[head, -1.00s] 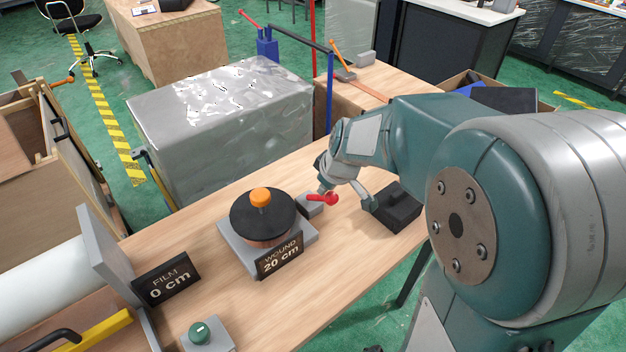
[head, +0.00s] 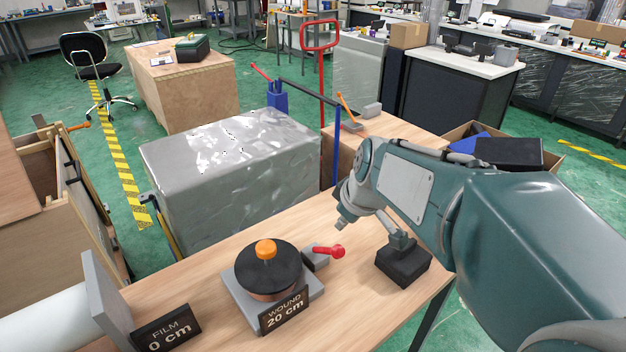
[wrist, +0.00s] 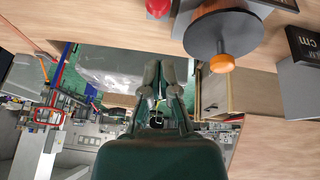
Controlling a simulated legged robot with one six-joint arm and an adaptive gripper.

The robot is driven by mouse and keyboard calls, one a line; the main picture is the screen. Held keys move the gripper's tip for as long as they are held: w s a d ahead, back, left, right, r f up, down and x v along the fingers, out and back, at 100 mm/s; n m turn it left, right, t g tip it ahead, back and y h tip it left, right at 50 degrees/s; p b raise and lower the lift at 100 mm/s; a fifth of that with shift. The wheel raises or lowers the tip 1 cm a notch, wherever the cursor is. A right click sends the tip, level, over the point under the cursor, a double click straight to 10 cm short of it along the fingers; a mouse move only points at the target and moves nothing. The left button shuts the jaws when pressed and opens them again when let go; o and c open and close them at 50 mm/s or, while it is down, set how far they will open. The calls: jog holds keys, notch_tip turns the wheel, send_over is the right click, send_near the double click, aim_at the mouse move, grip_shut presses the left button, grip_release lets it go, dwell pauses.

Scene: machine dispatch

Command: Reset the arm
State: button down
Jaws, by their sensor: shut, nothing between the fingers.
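My arm (head: 405,185) reaches in from the right in the head view, above the wooden bench. In the wrist view my gripper (wrist: 160,75) is shut and empty, with its two fingers close together over open space. In the head view the end of the arm is folded over the bench's far edge, and the fingertips are hard to make out. A black block (head: 403,267) stands on the bench below the arm. A grey stub overlaps it, and I cannot tell whether they touch.
A winding unit with black disc (head: 262,270), orange knob (head: 266,249) and red-ended lever (head: 337,251) stands on the bench (head: 340,305). Its sign (head: 284,309) reads "WOUND 20 cm"; another (head: 166,330) reads "FILM 0 cm". A wrapped grey block (head: 235,185) stands behind.

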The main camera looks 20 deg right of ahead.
jog(key=shift+s, duration=0.1)
jog(key=s+a+r+m+t+h, duration=0.1)
jog(key=s+a+m, duration=0.2)
jog(key=s, duration=1.3)
jog(key=m, duration=0.3)
jog(key=shift+s+r+m, duration=0.2)
jog(key=shift+r+m, duration=0.1)
